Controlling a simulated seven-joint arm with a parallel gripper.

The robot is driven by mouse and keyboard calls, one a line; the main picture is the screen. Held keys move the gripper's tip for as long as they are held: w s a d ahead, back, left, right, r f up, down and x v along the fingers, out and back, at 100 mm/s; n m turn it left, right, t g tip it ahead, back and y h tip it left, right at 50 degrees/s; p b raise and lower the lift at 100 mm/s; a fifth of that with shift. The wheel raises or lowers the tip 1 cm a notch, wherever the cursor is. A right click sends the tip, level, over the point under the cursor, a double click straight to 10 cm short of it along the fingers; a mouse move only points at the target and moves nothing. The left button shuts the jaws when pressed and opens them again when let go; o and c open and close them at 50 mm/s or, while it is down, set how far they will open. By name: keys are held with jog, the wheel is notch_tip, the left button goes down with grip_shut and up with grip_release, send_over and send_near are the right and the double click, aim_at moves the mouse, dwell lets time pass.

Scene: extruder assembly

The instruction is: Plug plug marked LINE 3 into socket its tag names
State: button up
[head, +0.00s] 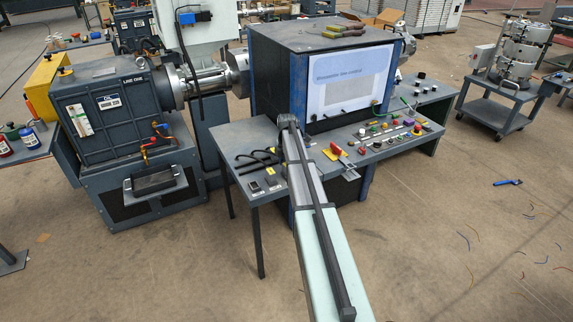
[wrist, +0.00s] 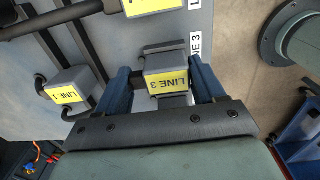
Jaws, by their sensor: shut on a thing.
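In the wrist view, my gripper (wrist: 163,88) has its two blue fingers on either side of a grey plug (wrist: 158,64) and is shut on it. The plug's yellow tag reads LINE 3, upside down in the picture. A white label (wrist: 196,44) reading LINE 3 is on the grey panel (wrist: 95,40) just beyond the plug. I cannot tell whether the plug touches the panel or is seated in a socket; the socket opening is hidden. In the head view, my arm hides the gripper and plug.
Another grey plug with a yellow tag (wrist: 70,90) and black cable lies left of my gripper. A further yellow tag (wrist: 145,6) shows at the top edge. In the head view, black cables (head: 256,160) lie on the console's left, and a red-handled switch (head: 337,151) stands right of my arm.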

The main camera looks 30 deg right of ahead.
jog(key=shift+f, duration=0.15)
jog(key=o, duration=1.1)
jog(key=shift+o, duration=0.2)
notch_tip(320, 180, up, 14)
jog(key=shift+s, duration=0.15)
